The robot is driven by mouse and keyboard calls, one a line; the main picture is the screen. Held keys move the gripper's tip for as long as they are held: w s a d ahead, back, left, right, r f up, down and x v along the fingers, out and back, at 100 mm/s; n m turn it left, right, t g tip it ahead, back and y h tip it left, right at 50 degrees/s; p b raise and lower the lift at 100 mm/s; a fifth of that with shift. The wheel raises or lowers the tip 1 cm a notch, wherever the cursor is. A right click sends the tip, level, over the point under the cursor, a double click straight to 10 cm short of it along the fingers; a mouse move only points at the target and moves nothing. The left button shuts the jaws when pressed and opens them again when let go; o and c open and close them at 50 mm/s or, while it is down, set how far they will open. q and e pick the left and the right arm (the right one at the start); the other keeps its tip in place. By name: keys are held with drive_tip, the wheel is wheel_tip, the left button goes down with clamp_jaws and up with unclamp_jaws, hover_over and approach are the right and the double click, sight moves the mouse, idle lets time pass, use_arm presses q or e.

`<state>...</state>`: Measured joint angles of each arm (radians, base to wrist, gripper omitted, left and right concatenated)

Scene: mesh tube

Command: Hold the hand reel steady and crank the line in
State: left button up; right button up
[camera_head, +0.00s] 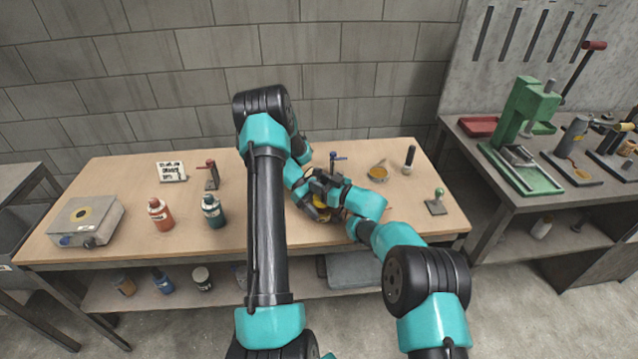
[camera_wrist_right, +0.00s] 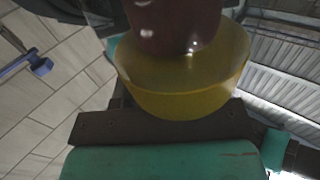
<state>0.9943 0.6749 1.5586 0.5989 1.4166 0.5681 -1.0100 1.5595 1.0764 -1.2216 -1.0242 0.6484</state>
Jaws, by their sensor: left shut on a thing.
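The yellow hand reel (camera_head: 325,214) is mostly hidden behind my grippers and arm links at the front middle of the bench. In the right wrist view its yellow rounded body (camera_wrist_right: 185,85) fills the middle, with a dark red part (camera_wrist_right: 175,25) above it, close to the camera. My left gripper (camera_head: 319,209) is the lower one and is shut on the reel. My right gripper (camera_head: 328,183) is just above it, at the reel; its fingertips are hidden, and I cannot tell whether they touch or grip the reel. No line can be made out.
A blue-topped stand (camera_head: 335,160) is just behind the grippers. Orange (camera_head: 160,214) and dark green (camera_head: 213,211) bottles and a grey box (camera_head: 85,221) are left.

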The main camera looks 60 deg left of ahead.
clamp_jaws()
drive_tip(key=shift+r+t, duration=0.1)
drive_tip(key=shift+t, duration=0.2)
drive_tip(key=shift+w+m+t+y, duration=0.2)
drive_tip(key=shift+m+t+y, duration=0.3)
drive_tip(key=shift+m+t, duration=0.35)
drive_tip(key=shift+o, duration=1)
unclamp_jaws()
drive_tip(key=shift+d, duration=0.15)
